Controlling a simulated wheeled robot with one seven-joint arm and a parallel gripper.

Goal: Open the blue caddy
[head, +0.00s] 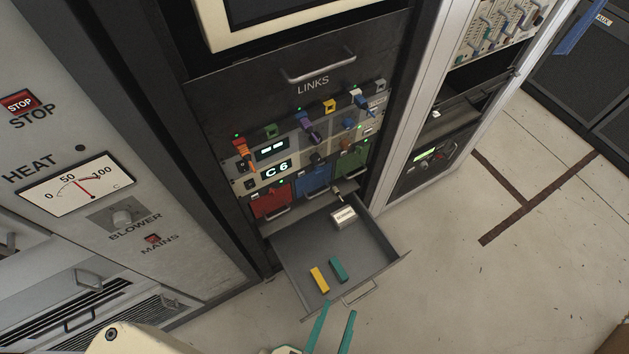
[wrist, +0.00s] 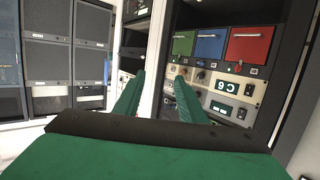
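The blue caddy (head: 313,178) is in the lower row of the LINKS rack, between the red caddy (head: 270,203) and the green caddy (head: 351,161). Its front looks level with its neighbours, so it appears shut, with a small handle along its lower edge in the head view. The blue caddy also shows in the wrist view (wrist: 210,44), where the rack appears upside down. My gripper (head: 338,308) is at the bottom of the head view, open and empty, apart from the caddy. Its two green fingers also show spread in the wrist view (wrist: 160,77).
An open grey drawer (head: 290,278) sticks out below the caddies. It holds a yellow block (head: 319,280), a teal block (head: 338,269) and a pale labelled box (head: 343,216). Coloured plugs sit above the caddies. Cabinets flank the rack; floor (head: 460,280) is clear at right.

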